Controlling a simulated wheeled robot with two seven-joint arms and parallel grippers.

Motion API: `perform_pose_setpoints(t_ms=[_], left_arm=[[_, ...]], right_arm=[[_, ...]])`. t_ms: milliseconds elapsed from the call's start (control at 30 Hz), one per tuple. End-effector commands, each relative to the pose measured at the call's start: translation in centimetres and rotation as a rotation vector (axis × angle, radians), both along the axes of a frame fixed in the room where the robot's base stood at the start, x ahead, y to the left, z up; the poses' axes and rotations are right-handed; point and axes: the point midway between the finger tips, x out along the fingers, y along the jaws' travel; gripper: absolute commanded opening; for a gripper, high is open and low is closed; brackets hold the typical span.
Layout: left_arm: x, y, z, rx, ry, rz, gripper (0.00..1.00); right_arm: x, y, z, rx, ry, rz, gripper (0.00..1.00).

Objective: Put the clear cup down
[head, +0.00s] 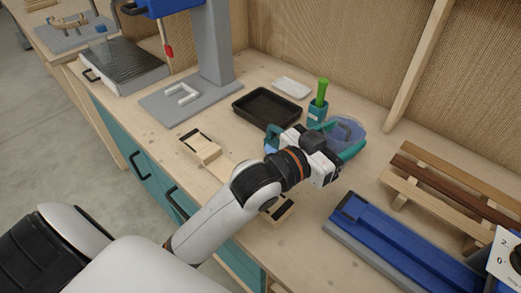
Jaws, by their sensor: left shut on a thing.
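The clear cup (346,128), see-through and bluish, is at the far side of my left gripper (335,142), over the right-middle part of the workbench. My left gripper is shut on the cup, and its body and wrist hide part of it. Teal parts show on both sides of the gripper. I cannot tell whether the cup's base touches the bench top. My right gripper is not in view.
A black tray (266,107) and a white dish (292,87) lie behind left. A wooden slatted piece (430,185) and a blue rail-like tool (400,245) lie right. Bare bench (335,195) shows between.

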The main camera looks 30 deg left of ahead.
Motion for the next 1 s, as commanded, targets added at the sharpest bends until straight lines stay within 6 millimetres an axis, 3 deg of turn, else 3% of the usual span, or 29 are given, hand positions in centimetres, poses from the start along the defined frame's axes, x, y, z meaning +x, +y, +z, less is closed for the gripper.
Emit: perform_pose_setpoints(t_ms=[33, 267, 533, 1000], left_arm=[[0.2, -0.3, -0.4, 0.001, -0.005, -0.018, 0.45], [0.4, -0.9, -0.4, 0.0, 0.002, -0.046, 0.45], [0.4, -0.9, -5.1, 0.0, 0.006, -0.044, 0.45], [0.4, -0.8, -10.0, -0.001, 0.001, -0.044, 0.45]], right_arm=[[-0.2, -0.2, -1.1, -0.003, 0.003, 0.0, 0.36], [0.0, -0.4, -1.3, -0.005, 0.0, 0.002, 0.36], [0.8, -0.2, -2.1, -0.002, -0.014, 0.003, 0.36], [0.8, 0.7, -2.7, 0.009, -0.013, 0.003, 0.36]])
